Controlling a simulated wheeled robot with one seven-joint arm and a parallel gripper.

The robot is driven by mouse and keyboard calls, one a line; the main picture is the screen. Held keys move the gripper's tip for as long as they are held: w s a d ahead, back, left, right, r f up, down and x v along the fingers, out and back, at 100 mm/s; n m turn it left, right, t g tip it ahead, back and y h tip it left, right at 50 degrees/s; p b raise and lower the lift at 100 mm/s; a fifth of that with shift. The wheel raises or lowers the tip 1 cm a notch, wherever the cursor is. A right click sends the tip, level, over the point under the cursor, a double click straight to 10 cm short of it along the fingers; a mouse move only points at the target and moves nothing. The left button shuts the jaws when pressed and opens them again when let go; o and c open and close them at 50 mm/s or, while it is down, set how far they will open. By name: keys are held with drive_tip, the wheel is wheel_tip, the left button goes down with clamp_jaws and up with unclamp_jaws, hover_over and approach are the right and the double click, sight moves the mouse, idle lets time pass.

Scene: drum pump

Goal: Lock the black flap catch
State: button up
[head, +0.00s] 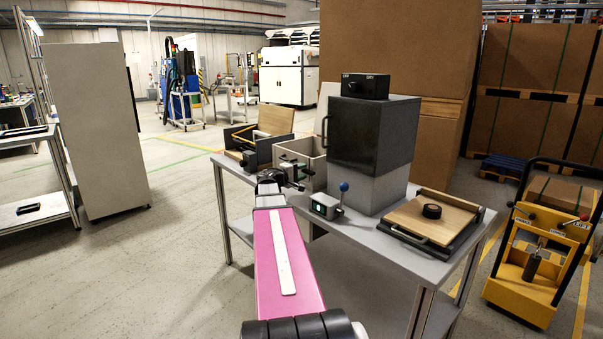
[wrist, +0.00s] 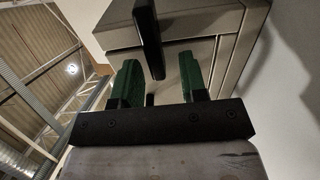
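My gripper (wrist: 158,62) shows two green fingers standing apart in the wrist view. A black bar-like part (wrist: 149,38), which looks like the flap catch, hangs down in front of a grey box (wrist: 195,28), its lower end between the fingers in the picture. I cannot tell whether a finger touches it or whether it is locked. In the head view my gripper (head: 293,180) is at the front of a beige-grey box (head: 313,172) on the table. The catch is too small and partly hidden there to tell clearly.
The grey table (head: 375,258) also holds a dark cabinet (head: 372,130), a blue-knobbed lever unit (head: 326,205), a wooden board (head: 450,221) with a black puck (head: 432,211), and a black open box (head: 262,150) at left. A yellow lift cart (head: 535,262) stands at right.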

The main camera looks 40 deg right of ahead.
drive_tip(key=a, duration=1)
drive_tip(key=shift+s+a, duration=0.3)
drive_tip(key=shift+s, duration=0.15)
drive_tip(key=s+a+f+y, duration=0.2)
drive_tip(key=a+f+y, duration=0.3)
drive_tip(key=a+f, duration=0.55)
drive_tip(key=s+a+f+y, duration=0.3)
drive_tip(key=a+f, duration=0.3)
drive_tip(key=a, duration=0.3)
drive_tip(key=s+a+f+g+y, duration=0.1)
drive_tip(key=s+a+f+y, duration=0.3)
drive_tip(key=a+f, duration=0.3)
drive_tip(key=s+a+f+m+y, duration=0.1)
drive_tip(key=s+a+f+y, duration=0.2)
drive_tip(key=a, duration=0.9)
wheel_tip(320, 180, down, 4)
drive_tip(key=y, duration=0.3)
drive_tip(key=shift+s+r+g, duration=0.15)
drive_tip(key=shift+r+g, duration=0.05)
drive_tip(key=shift+g, duration=0.1)
